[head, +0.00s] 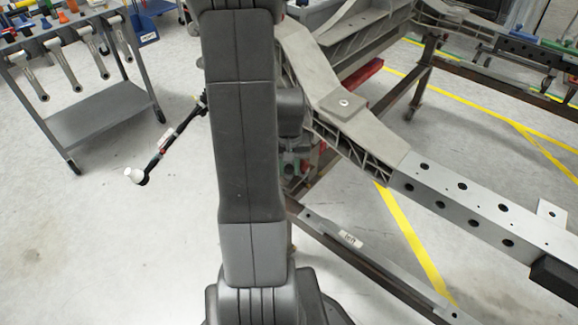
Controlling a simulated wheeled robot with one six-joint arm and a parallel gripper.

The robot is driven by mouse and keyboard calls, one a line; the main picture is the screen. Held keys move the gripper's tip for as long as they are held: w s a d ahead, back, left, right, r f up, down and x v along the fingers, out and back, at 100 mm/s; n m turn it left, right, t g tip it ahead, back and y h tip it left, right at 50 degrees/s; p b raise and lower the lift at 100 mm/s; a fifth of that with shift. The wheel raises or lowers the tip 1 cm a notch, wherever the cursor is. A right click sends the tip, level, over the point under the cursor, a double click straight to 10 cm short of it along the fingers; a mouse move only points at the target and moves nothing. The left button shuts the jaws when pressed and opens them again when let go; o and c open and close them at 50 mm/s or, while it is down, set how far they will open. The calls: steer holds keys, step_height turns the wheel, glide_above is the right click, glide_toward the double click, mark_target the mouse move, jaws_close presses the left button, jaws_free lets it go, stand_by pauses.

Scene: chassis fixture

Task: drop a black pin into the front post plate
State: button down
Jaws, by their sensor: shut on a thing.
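I see no black pin that I can make out. A small square grey plate (357,102) with a round light spot lies on the grey chassis rail, just right of my arm. Another small plate (551,209) with a hole stands at the right edge, beside the perforated beam. I cannot tell which of them is the front post plate.
The grey chassis rail (376,137) runs down right into a perforated beam (470,200). A tool cart (98,124) stands at upper left. The floor at lower left is clear.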

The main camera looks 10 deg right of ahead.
steer(key=shift+s+f+b, duration=0.1)
steer(key=shift+f+b, duration=0.2)
steer(key=shift+f, duration=0.25)
steer(key=shift+f, duration=0.1)
steer(key=c, duration=1.1)
jaws_free()
steer(key=shift+c, duration=0.2)
steer(key=shift+d, duration=0.1)
steer(key=shift+c, duration=0.3)
steer(key=shift+c, duration=0.8)
steer(key=shift+o, duration=0.8)
steer(key=shift+r, duration=0.2)
